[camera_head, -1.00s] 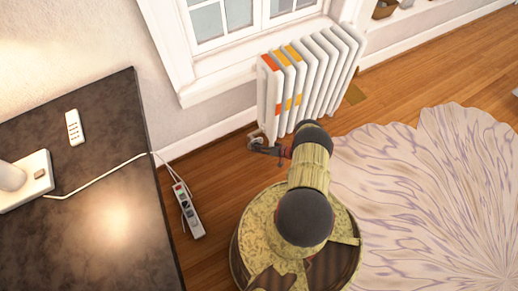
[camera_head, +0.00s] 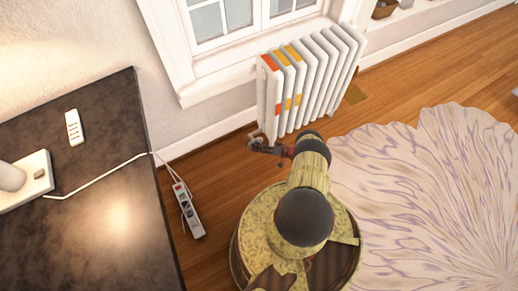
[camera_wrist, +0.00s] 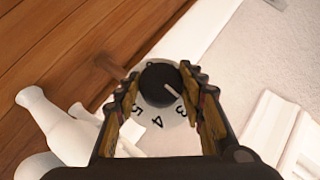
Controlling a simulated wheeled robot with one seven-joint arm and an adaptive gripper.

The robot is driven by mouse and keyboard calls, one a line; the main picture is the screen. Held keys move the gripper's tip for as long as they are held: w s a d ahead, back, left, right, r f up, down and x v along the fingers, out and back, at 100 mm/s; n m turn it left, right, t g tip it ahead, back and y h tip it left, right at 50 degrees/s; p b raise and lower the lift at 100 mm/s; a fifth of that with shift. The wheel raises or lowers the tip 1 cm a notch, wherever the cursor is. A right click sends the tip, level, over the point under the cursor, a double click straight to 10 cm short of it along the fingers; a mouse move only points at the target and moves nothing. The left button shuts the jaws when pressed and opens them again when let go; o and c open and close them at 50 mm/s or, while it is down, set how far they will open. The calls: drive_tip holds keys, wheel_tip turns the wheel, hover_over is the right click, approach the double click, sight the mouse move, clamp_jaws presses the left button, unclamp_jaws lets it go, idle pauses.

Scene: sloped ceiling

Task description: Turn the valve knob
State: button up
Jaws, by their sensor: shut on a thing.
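The valve knob (camera_wrist: 160,85) is black and round with a pale pointer line, in the middle of the wrist view. It sits on a light dial (camera_wrist: 158,118) whose numbers 3, 4 and 5 show. My gripper (camera_wrist: 161,92) has one finger on each side of the knob and is shut on it. In the head view my gripper (camera_head: 268,148) is at the lower left corner of the white radiator (camera_head: 310,80), low near the floor. The knob itself is hidden there by the gripper and is too small to make out.
A dark table (camera_head: 90,200) with a lamp base and a remote (camera_head: 73,127) stands at the left. A power strip (camera_head: 188,210) lies on the wooden floor between table and arm. A pale patterned rug (camera_head: 430,190) covers the right. The wall and window are behind the radiator.

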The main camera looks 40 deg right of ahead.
drive_tip(key=o, duration=1.1)
drive_tip(key=shift+a, duration=0.1)
drive_tip(key=shift+o, duration=0.2)
drive_tip(key=v, duration=1.2)
